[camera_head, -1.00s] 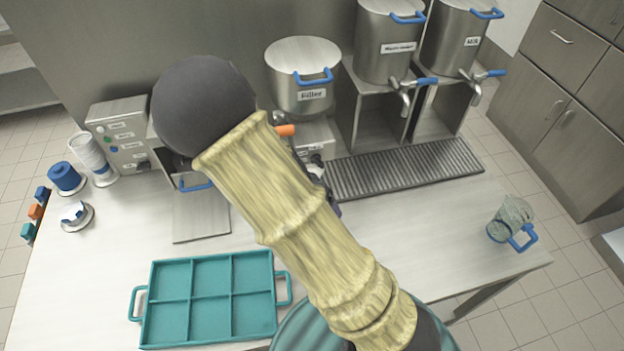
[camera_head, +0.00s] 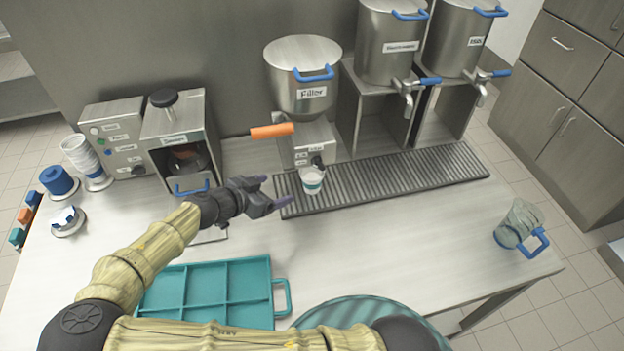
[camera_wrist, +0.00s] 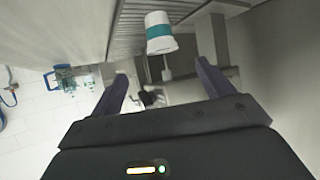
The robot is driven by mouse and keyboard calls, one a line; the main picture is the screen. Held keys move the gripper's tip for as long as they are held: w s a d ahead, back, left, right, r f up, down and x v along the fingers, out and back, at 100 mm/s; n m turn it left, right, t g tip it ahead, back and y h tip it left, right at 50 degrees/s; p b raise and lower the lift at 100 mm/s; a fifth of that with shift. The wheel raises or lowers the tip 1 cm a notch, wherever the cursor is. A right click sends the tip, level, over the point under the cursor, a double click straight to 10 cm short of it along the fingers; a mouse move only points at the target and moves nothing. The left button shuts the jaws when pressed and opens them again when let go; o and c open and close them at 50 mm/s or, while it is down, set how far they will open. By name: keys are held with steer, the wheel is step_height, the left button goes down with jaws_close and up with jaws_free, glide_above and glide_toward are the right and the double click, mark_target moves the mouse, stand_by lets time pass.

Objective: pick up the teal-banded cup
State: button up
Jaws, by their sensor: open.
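The teal-banded cup (camera_head: 312,180) is white with a teal band and stands upright under the filler (camera_head: 303,80), at the left end of the slatted drip grate. My gripper (camera_head: 274,193) is open and empty, just left of the cup and apart from it, with its fingers pointing right toward it. In the wrist view the cup (camera_wrist: 160,34) shows beyond the fingertips, roughly midway between the two fingers of my gripper (camera_wrist: 160,84).
The orange filler handle (camera_head: 272,131) juts out above and behind my gripper. A teal divided tray (camera_head: 281,298) lies in front. A jug (camera_head: 518,224) with a blue handle stands at the right edge. The counter right of the cup, before the grate (camera_head: 400,180), is clear.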

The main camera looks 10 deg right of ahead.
mark_target(304, 180)
steer(key=p+x, duration=0.3)
steer(key=x, duration=0.8)
steer(key=shift+d, duration=0.2)
steer(key=shift+w+d+f, duration=0.25)
steer(key=shift+f, duration=0.1)
steer(key=shift+w+d+f+p, duration=0.15)
steer(key=shift+w+d+p, duration=0.1)
steer(key=shift+d+p, duration=0.35)
steer(key=p+x, duration=0.2)
steer(key=x, duration=0.1)
steer(key=shift+w+f, duration=0.2)
steer(key=shift+f, duration=0.05)
steer(key=shift+w+d+f, duration=0.15)
steer(key=shift+f, duration=0.1)
